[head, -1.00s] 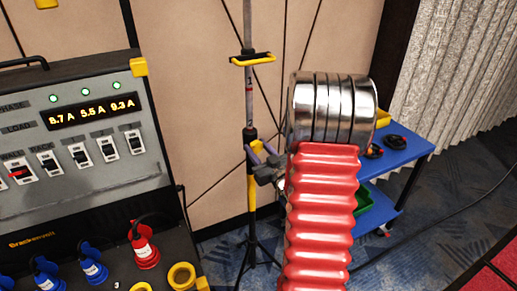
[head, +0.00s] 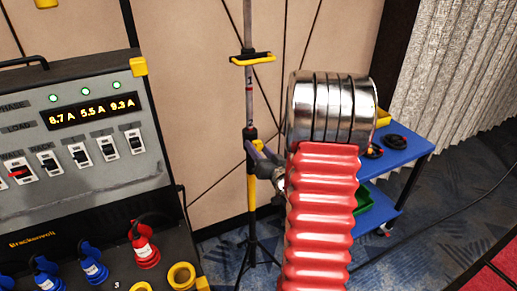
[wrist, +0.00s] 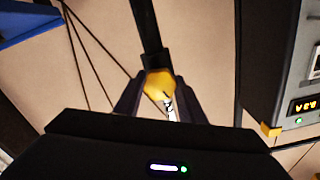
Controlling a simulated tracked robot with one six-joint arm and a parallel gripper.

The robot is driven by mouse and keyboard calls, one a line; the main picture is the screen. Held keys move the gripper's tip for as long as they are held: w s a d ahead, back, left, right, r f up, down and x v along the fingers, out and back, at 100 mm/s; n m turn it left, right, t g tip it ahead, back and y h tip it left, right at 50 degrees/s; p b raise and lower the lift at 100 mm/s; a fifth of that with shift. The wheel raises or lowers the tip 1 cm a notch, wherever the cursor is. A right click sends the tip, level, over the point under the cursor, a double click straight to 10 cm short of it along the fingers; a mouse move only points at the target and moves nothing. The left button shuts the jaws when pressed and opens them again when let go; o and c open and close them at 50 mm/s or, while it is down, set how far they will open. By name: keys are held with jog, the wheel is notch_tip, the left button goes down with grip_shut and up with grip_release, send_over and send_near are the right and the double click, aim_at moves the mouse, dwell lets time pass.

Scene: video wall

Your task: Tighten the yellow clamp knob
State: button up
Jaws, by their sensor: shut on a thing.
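The yellow clamp knob (wrist: 154,84) sits between the two dark fingers of my gripper (wrist: 158,82) in the wrist view, against a dark pole. My gripper is shut on it. In the head view my gripper (head: 253,147) reaches the stand (head: 249,110) from the right, at the collar below the pole's grey upper section. Only a little yellow of the knob shows there, and the fingers hide the rest. My red ribbed arm cover and metal joint hide what lies behind them.
A power distribution box (head: 75,120) with switches and coloured plugs stands on the left. A blue cart (head: 408,160) stands behind my arm on the right. A black and yellow bracket (head: 253,59) sits higher on the pole. The tripod legs spread on the carpet.

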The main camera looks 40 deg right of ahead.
jog(key=shift+m, duration=0.7)
jog(key=o, duration=1)
jog(key=shift+o, duration=0.2)
jog(key=shift+s, duration=0.1)
